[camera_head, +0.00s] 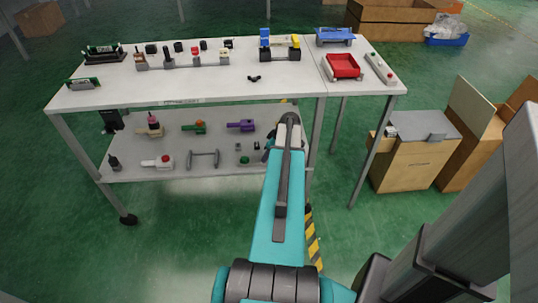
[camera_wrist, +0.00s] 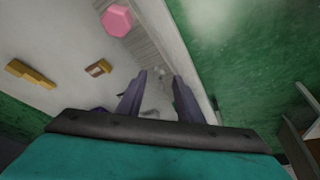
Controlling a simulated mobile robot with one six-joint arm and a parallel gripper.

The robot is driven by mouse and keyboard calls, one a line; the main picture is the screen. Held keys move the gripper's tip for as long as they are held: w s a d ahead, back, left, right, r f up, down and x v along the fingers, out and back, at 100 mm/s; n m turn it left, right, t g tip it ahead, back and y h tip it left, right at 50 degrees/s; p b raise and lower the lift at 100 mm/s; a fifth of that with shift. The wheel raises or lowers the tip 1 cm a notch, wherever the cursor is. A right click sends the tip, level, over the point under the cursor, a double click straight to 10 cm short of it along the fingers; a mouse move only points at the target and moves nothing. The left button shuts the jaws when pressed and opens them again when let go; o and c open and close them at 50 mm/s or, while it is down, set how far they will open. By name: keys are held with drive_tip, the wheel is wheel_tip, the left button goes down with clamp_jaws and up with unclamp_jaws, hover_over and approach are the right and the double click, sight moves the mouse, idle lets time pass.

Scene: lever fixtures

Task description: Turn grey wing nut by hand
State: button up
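A small dark wing-shaped piece (camera_head: 254,79) lies near the front edge of the table top; it looks nearly black, and I cannot tell if it is the grey wing nut. My gripper (camera_wrist: 160,90) is open in the wrist view, its two dark fingers apart with nothing held. A small pale piece (camera_wrist: 160,72) shows beyond and between the fingertips, and a greyish piece (camera_wrist: 150,113) lies between the fingers; both are too blurred to name. In the head view my forearm reaches to the right part of the lower shelf and mostly hides my gripper.
The table top (camera_head: 200,92) carries several fixtures, a red tray (camera_head: 343,66) and a blue cart (camera_head: 335,36). The lower shelf (camera_head: 130,172) holds several coloured valves and a grey handle (camera_head: 203,159). A pink hexagonal knob (camera_wrist: 117,20) and a yellow part (camera_wrist: 30,73) show in the wrist view. Cardboard boxes (camera_head: 402,175) stand right.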

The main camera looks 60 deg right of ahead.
clamp_jaws()
drive_tip(key=shift+a+m, duration=0.1)
drive_tip(key=shift+m, duration=0.4)
drive_tip(key=shift+a+m+h, duration=0.2)
drive_tip(key=shift+m+h, duration=0.6)
drive_tip(key=shift+m, duration=0.6)
drive_tip(key=m+g+h, duration=0.1)
drive_tip(key=m, duration=0.2)
drive_tip(key=shift+w+a, duration=0.1)
drive_tip(key=m, duration=0.2)
drive_tip(key=m+g+h, duration=0.1)
drive_tip(key=m, duration=0.1)
drive_tip(key=m+p, duration=0.1)
drive_tip(key=m, duration=0.1)
drive_tip(key=shift+w+a+g, duration=0.2)
drive_tip(key=shift+w+g, duration=0.05)
drive_tip(key=shift+g, duration=0.15)
drive_tip(key=shift+w+a+m+g+h+b, duration=0.15)
drive_tip(key=shift+m+g, duration=0.2)
drive_tip(key=shift+m, duration=0.7)
drive_tip(key=shift+w+d+m+g+h+b, duration=0.15)
drive_tip(key=shift+m+g, duration=0.25)
drive_tip(key=shift+m, duration=0.6)
drive_tip(key=shift+a+m+g+h+b, duration=0.15)
drive_tip(key=shift+m+g, duration=0.2)
drive_tip(key=shift+m, duration=0.7)
